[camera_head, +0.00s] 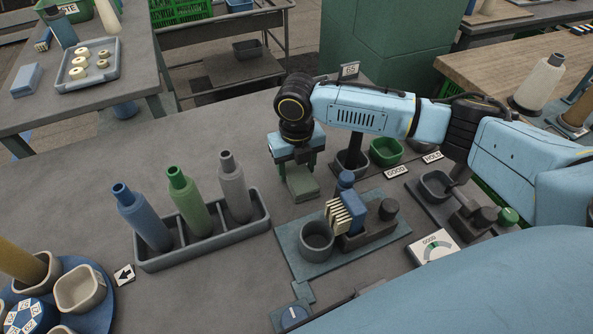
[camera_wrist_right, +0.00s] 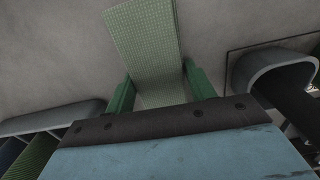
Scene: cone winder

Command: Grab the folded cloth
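The folded cloth (camera_head: 301,184) is a small green pad on the grey table, behind the blue-grey mat and right of the bobbin tray. In the right wrist view the cloth (camera_wrist_right: 145,40) shows a fine check weave and stretches up from between the fingers. My right gripper (camera_head: 297,165) points down over the cloth's far end. Its green fingers (camera_wrist_right: 160,88) stand apart on either side of the cloth; I see no clear grip on it. The cloth's far end is hidden under the gripper. My left gripper is not in view.
A grey tray (camera_head: 205,244) with blue, green and grey bobbins stands to the left. Green (camera_head: 387,151) and dark (camera_head: 351,163) bins stand right of the gripper.

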